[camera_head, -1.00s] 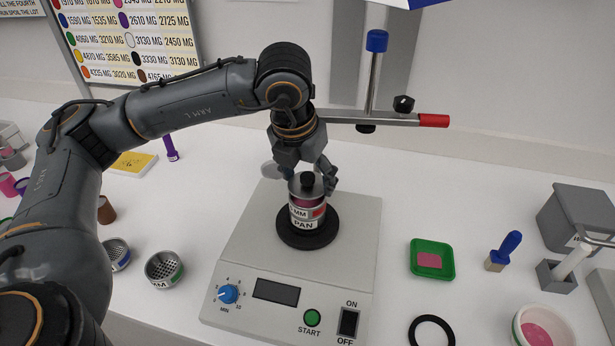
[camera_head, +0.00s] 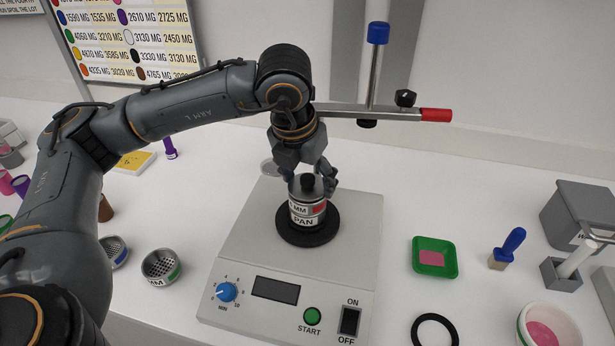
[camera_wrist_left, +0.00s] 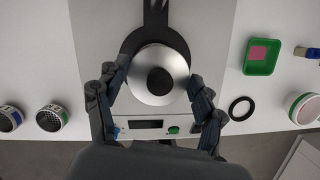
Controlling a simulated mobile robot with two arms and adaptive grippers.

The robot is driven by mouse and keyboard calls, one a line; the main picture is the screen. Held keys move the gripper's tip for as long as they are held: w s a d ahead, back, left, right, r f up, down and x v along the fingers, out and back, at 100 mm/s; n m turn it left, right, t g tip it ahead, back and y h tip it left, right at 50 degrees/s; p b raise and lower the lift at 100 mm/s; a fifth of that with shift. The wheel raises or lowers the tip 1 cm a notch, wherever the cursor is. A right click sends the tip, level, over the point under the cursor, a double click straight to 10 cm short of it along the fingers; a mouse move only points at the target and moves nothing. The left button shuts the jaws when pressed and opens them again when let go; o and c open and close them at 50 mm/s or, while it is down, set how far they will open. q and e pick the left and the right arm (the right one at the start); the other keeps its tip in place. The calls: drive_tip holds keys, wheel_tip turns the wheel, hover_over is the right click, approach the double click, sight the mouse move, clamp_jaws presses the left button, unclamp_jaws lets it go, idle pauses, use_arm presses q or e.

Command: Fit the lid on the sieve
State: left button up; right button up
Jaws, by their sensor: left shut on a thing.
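The lid (camera_head: 307,182), a silver disc with a black knob, sits on top of the sieve (camera_head: 299,210), with no gap visible between them. The sieve, with an MM label and a red patch, stands on the pan (camera_head: 303,222), upright on the shaker's round black plate. My left gripper (camera_head: 312,186) is over the stack, its fingers shut on the lid from both sides. In the left wrist view the lid (camera_wrist_left: 150,96) lies between the fingers and hides the sieve below. My right gripper is in neither view.
The shaker (camera_head: 240,250) has a clamp bar (camera_head: 380,116) and post behind the stack. Two loose sieves (camera_head: 161,268) (camera_head: 114,252) stand left of it. A green tray (camera_head: 434,270), a black ring (camera_head: 434,330) and a brush (camera_head: 507,248) are on the right.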

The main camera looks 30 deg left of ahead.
sight(299, 197)
use_arm(q)
drive_tip(key=shift+f+b, duration=0.3)
drive_tip(key=shift+f, duration=0.05)
drive_tip(key=o, duration=1.2)
drive_tip(key=shift+o, duration=0.2)
drive_tip(key=v, duration=1.2)
